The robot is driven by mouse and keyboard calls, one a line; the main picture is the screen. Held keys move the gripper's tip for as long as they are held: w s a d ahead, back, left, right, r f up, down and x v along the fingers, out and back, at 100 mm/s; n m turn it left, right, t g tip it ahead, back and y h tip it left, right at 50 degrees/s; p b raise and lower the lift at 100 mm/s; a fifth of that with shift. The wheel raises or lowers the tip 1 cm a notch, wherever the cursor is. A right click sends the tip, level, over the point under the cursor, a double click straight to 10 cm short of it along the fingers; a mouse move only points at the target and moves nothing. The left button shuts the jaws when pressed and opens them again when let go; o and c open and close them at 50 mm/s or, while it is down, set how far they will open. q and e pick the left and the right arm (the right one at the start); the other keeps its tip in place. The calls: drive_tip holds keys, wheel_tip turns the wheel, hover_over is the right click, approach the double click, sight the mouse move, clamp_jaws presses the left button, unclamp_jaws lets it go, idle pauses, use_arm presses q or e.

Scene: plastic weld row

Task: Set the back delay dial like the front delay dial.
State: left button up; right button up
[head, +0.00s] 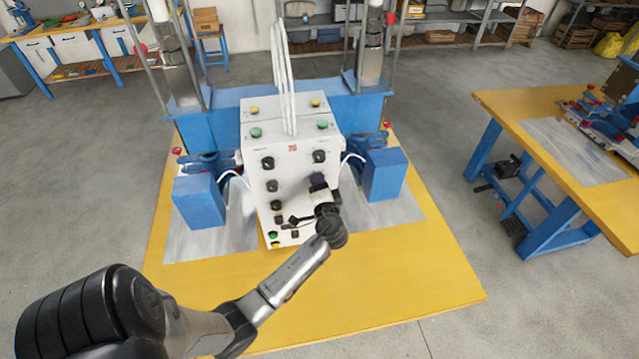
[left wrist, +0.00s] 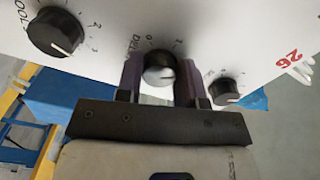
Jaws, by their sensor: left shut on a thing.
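The white control box (head: 288,190) stands on the yellow table with black dials in two columns on its sloping face. My left gripper (head: 319,184) is at the right-hand column, shut on a black dial. In the left wrist view its two fingers are on either side of this delay dial (left wrist: 159,70), whose partly covered lettering seems to read "DELAY", with 0 and 1 beside it. I cannot tell from the labels whether it is the back or front one. Left-column dials, such as this one (head: 272,186), are uncovered; their pointers are too small to read. My right gripper is not in view.
In the left wrist view a larger dial marked "COOL" (left wrist: 53,32) and a smaller dial (left wrist: 224,91) flank the held one. Blue blocks (head: 199,202) and (head: 385,174) stand close on both sides of the box. The yellow tabletop (head: 390,285) in front is clear.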

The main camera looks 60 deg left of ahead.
use_arm(q)
drive_tip(key=o, duration=0.9)
drive_tip(key=b+v, duration=0.2)
drive_tip(key=v, duration=1.2)
drive_tip(key=shift+b, duration=0.4)
drive_tip(key=shift+a, duration=0.1)
